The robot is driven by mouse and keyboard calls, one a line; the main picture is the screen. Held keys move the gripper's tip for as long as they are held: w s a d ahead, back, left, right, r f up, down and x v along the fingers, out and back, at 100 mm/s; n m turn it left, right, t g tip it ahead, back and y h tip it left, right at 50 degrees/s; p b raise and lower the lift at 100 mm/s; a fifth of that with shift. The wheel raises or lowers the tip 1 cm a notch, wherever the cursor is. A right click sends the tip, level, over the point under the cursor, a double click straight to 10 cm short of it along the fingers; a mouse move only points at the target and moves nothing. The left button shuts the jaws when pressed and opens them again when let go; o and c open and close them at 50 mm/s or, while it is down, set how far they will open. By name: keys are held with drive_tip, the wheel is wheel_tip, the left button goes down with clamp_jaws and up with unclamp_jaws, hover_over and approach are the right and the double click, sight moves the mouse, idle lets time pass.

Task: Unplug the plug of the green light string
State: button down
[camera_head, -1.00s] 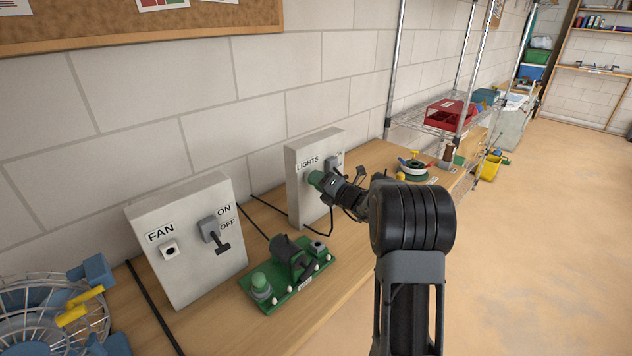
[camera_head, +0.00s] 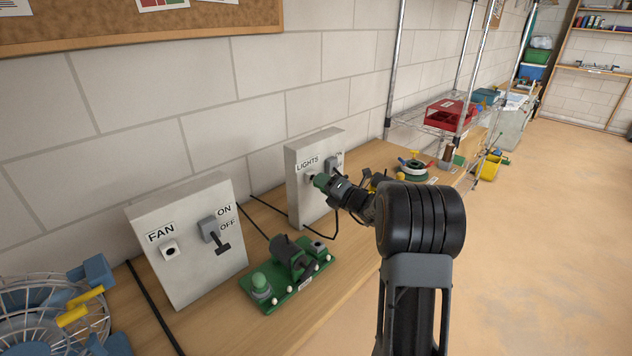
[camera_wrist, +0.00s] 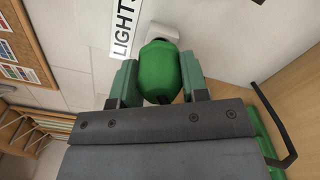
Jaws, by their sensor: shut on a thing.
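The green plug (camera_head: 321,181) is at the socket (camera_head: 309,177) on the front of the grey LIGHTS box (camera_head: 299,205). A small gap shows between the plug's body and the socket; I cannot tell whether its pins are fully out. My gripper (camera_head: 330,185) is shut on the plug from the right. In the wrist view the green plug (camera_wrist: 160,70) sits between both fingers of my gripper (camera_wrist: 160,85), with the pale socket (camera_wrist: 161,31) just beyond it, beside the LIGHTS label. A dark cord (camera_head: 334,228) loops below the gripper.
A grey FAN box (camera_head: 190,265) with a lever switch stands to the left. A green board with parts (camera_head: 290,288) lies in front, and a wire-cage fan (camera_head: 45,310) is at lower left. A steel shelf with a red bin (camera_head: 447,113) stands at right.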

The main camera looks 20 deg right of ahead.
drive_tip(key=shift+v, duration=1.85)
drive_tip(key=shift+s+d+p, duration=0.25)
drive_tip(key=shift+s+p, duration=0.3)
idle(0.4)
